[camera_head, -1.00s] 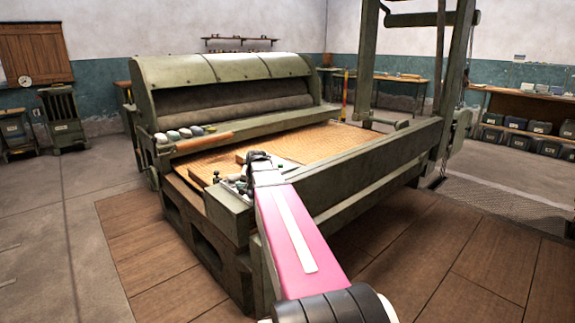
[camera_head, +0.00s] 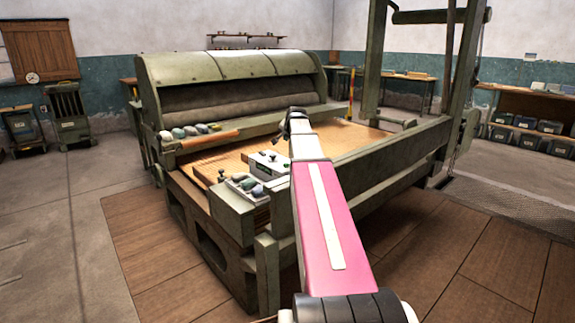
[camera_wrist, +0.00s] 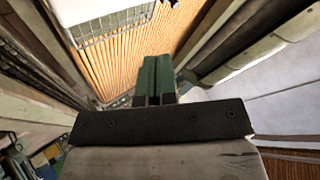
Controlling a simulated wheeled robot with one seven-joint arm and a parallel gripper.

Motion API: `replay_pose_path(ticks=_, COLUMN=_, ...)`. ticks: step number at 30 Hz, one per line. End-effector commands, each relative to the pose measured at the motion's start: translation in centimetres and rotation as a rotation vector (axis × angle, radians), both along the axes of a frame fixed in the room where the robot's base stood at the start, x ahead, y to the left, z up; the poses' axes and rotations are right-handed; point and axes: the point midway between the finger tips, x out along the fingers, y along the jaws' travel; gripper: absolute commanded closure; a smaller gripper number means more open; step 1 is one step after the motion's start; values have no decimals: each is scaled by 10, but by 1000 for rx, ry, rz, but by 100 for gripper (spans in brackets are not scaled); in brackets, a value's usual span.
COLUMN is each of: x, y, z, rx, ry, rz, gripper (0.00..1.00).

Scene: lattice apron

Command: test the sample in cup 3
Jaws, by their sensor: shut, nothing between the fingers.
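My gripper (camera_head: 291,116) is at the far end of my pink arm, above the slatted bed of the green machine. In the wrist view its two green fingers (camera_wrist: 154,80) are together, with nothing between them. A small tray (camera_head: 247,187) with several rounded dark and pale pieces sits at the bed's near left corner. A white box (camera_head: 270,163) with dark knobs on top stands just behind it. No cup marked 3 can be made out; labels are too small to read.
The slatted wooden bed (camera_head: 335,138) is mostly bare. The green roller machine (camera_head: 232,70) rises behind it, with a row of rounded pieces (camera_head: 189,131) on its left ledge. A thick green beam (camera_head: 370,170) and a tall frame bound the right side.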

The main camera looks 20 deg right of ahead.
Motion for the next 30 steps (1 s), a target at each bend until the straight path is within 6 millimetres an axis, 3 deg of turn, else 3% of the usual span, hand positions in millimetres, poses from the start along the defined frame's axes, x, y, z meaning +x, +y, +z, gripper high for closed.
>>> replay_pose_path(ticks=11, x=0, y=0, z=-11, rx=-1, ry=1, rz=1, gripper=100)
replay_pose_path(ticks=30, x=0, y=0, z=-81, rx=-1, ry=1, rz=1, gripper=100)
